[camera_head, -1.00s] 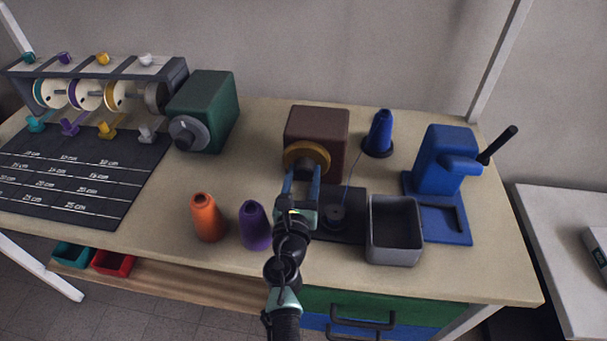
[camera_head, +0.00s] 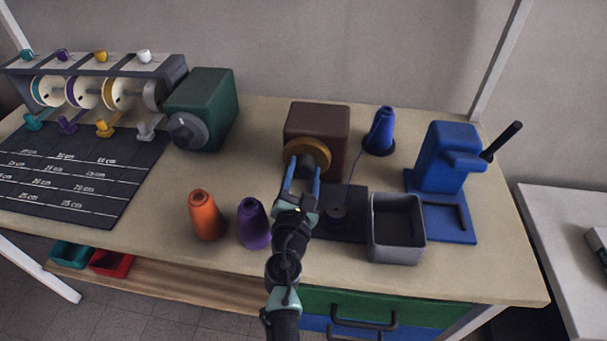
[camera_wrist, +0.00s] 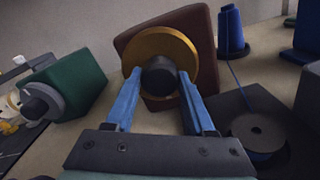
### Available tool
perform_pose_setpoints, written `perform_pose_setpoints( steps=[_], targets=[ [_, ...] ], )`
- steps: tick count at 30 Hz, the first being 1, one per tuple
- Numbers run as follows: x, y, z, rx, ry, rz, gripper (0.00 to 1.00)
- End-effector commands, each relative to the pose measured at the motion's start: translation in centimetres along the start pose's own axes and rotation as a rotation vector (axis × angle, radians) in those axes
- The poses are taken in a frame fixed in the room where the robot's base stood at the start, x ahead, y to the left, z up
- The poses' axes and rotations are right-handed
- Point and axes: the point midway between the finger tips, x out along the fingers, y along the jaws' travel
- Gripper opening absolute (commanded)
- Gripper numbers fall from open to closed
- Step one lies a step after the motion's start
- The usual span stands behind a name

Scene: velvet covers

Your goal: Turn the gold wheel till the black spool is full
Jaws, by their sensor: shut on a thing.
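The gold wheel (camera_head: 318,150) with its dark round hub (camera_wrist: 159,77) is on the front of a brown box (camera_head: 325,121). My gripper (camera_head: 305,168) has its blue fingers on either side of the hub and is shut on it. The wheel also shows in the wrist view (camera_wrist: 155,45). The black spool (camera_wrist: 258,131) sits on a dark base right of my gripper; it is small in the head view (camera_head: 336,213). A blue thread runs from the blue cone (camera_head: 380,131) to the spool. How much thread the spool holds is hard to tell.
A grey bin (camera_head: 397,257) and a blue press (camera_head: 446,160) stand to the right. Orange (camera_head: 206,216) and purple (camera_head: 253,224) cones stand left of my arm. A green box (camera_head: 205,108) with a grey wheel is farther left. Bare tabletop lies between it and the brown box.

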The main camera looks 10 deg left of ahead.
Motion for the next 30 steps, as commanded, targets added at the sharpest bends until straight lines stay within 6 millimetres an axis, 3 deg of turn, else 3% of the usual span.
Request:
perform_pose_setpoints(
  steps=[30],
  targets=[
    [-0.02,0.14,-0.15,0.969,0.001,0.001,0.0]
  ],
)
